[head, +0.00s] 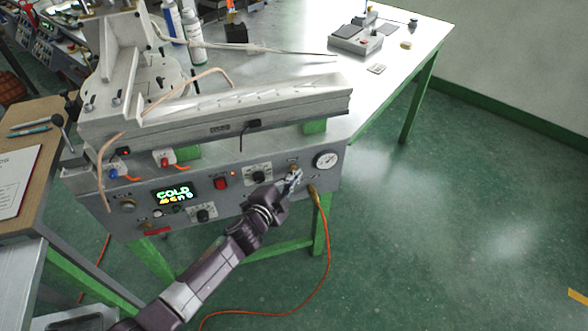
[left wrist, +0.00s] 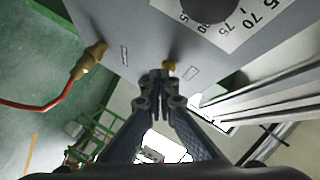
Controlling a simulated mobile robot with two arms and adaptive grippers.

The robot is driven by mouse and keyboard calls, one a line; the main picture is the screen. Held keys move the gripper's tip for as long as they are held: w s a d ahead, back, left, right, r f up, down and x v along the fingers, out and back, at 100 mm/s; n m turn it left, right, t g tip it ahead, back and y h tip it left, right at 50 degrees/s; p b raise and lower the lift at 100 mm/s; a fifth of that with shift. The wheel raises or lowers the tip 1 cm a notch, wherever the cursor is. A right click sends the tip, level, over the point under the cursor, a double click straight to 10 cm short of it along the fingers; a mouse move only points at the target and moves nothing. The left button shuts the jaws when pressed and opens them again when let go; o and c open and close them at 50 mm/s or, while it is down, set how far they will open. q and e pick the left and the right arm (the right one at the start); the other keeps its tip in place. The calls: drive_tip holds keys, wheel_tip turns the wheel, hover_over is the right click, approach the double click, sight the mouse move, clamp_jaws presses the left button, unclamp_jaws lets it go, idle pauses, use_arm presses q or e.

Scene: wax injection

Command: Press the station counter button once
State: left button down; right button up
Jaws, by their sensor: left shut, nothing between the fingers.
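The grey control panel (head: 228,205) of the wax injection station faces me in the head view. My left gripper (head: 293,180) is at the right part of this panel, fingers together and empty. In the left wrist view its closed fingertips (left wrist: 158,77) are right by a small brass-coloured part (left wrist: 168,65) on the panel. In the head view this brass part (head: 293,167) shows just above the fingertips. I cannot tell whether they touch, or whether this part is the counter button. My right gripper is not in view.
A round gauge (head: 326,159) and a black dial (head: 258,174) flank the gripper. A red switch (head: 221,183) and lit display (head: 175,193) are further left. An orange hose (head: 328,240) hangs from a brass fitting (left wrist: 89,58) beside the fingers. Green floor lies open at right.

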use_arm(q)
drive_tip(key=shift+s+d, duration=0.2)
drive_tip(key=shift+s, duration=0.5)
drive_tip(key=s, duration=0.1)
drive_tip(key=s+d, duration=0.1)
drive_tip(key=s, duration=0.1)
drive_tip(key=s+p, duration=0.1)
drive_tip(key=shift+s+d, duration=0.3)
drive_tip(key=shift+s, duration=0.05)
drive_tip(key=shift+f, duration=0.1)
idle(0.4)
